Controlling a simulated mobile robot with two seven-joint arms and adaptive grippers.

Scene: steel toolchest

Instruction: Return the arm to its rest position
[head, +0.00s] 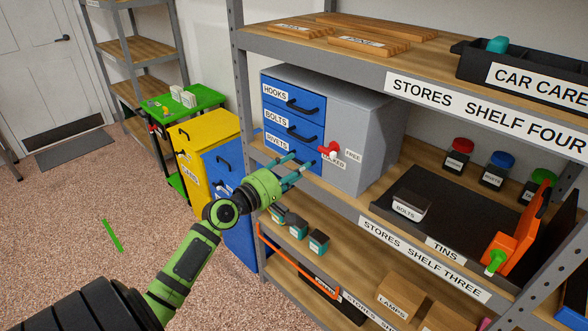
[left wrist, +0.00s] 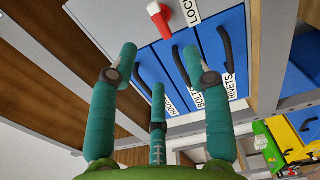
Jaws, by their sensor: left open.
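My left arm (head: 185,260) reaches in from the lower left of the head view. Its green and teal left gripper (head: 292,172) is open and empty, in front of the lower part of the toolchest. The grey toolchest (head: 362,125) has three blue drawers labelled HOOKS (head: 290,96), BOLTS (head: 290,122) and RIVETS (head: 280,144); all look shut. A red lever (head: 329,153) is on its front, near the labels FREE and LOCKED. In the left wrist view, three teal fingers (left wrist: 157,70) are spread toward the drawers, and the red lever (left wrist: 158,18) is beyond them. My right gripper is out of view.
Shelf four (head: 440,70) overhangs at the right. Shelf three's edge (head: 415,252) runs below the chest, with a dark tray (head: 465,205) and a tin. Yellow (head: 205,135) and blue cabinets stand behind the gripper. Open floor (head: 60,220) lies to the left.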

